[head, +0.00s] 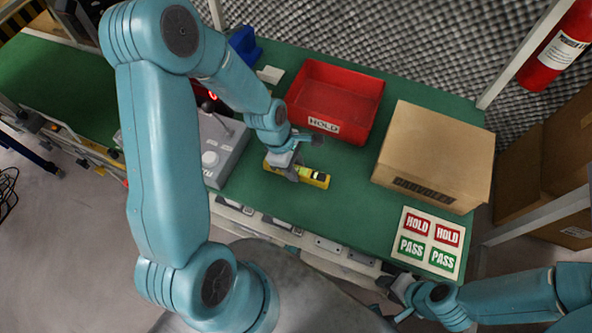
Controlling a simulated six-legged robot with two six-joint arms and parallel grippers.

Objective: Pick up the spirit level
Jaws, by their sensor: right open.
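The spirit level (317,180) is a short yellow bar with a dark section and a light vial. It lies on the green bench top, in front of the red bin. My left gripper (291,173) is right over the left part of the level, pointing down, and hides some of it. I cannot tell whether its fingers are closed on the level or only beside it. My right gripper (392,300) is open and empty, low at the bench's front edge, well away from the level.
A red HOLD bin (345,88) stands behind the level. A cardboard box (435,150) stands to the right, with a HOLD/PASS label sheet (430,240) in front of it. A grey device (222,150) is to the left. The green bench (345,205) is clear right of the level.

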